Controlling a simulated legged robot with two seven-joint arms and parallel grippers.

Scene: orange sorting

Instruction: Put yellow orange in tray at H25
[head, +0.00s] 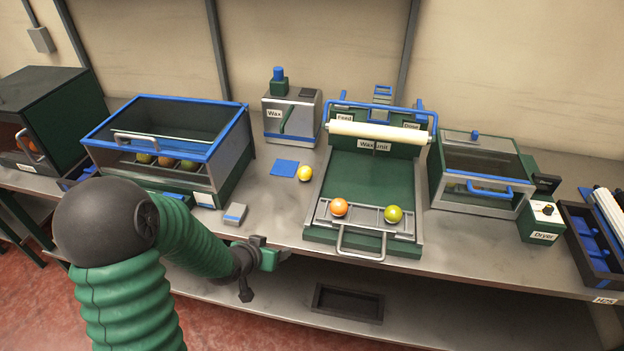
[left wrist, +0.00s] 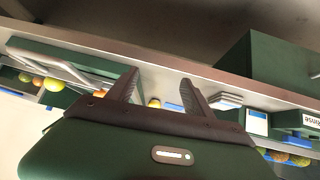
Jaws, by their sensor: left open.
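The yellow orange (head: 305,173) sits on the metal table, beside a flat blue pad (head: 285,168) and left of the wax unit. In the left wrist view a small yellow ball (left wrist: 154,102), apparently this orange, shows between the fingers, some distance beyond them. My left gripper (head: 268,265) is open and empty, low at the table's front edge, apart from the orange; its fingers show in the left wrist view (left wrist: 158,90). A dark tray with blue inserts (head: 575,222) stands at the far right, above a small edge label (head: 605,299) that appears to read H25. My right gripper is out of view.
The wax unit (head: 370,185) has an orange ball (head: 339,207) and a green-yellow ball (head: 393,214) on its front rack. The dryer (head: 480,175) stands right of it. A blue-rimmed glass-fronted box (head: 170,130) is at left.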

